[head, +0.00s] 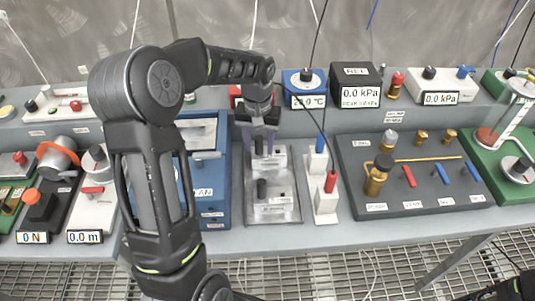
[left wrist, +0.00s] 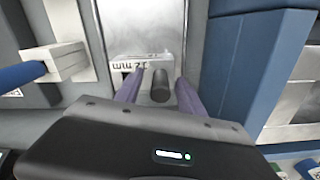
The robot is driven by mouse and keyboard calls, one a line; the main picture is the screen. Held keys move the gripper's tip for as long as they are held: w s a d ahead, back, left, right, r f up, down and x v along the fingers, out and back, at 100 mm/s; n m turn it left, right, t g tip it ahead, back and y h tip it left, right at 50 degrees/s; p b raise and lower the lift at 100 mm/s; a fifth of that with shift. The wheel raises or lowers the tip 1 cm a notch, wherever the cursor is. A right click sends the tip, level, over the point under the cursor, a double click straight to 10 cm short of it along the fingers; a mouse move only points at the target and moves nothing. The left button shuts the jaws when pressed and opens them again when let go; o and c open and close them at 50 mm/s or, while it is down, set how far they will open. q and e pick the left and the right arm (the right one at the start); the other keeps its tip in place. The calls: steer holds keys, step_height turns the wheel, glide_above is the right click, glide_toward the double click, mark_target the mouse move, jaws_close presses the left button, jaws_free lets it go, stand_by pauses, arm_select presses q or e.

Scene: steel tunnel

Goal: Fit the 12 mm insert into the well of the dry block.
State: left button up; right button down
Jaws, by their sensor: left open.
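My left gripper (head: 258,143) is open above the back of a grey metal tray (head: 285,212). In the left wrist view its two purple fingers (left wrist: 160,84) stand either side of a black cylindrical knob (left wrist: 160,92), with no clear grip on it. A pale block (left wrist: 128,62) beside the knob bears an upside-down label that appears to read 12 mm. A second black knob (head: 262,188) stands on a labelled block nearer the tray's front. A blue box (head: 215,195) left of the tray may be the dry block; my arm partly hides it, and its well is not discernible. My right gripper is not identifiable.
Right of the tray stand white blocks (head: 326,207) with blue and red plugs and cables. A dark valve panel (head: 420,197) lies further right. A blue unit (head: 305,80) reading about 20 °C is behind. Crowded instruments fill the left bench.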

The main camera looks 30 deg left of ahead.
stand_by(0.6)
arm_select(q)
jaws_close()
stand_by(0.3)
stand_by(0.9)
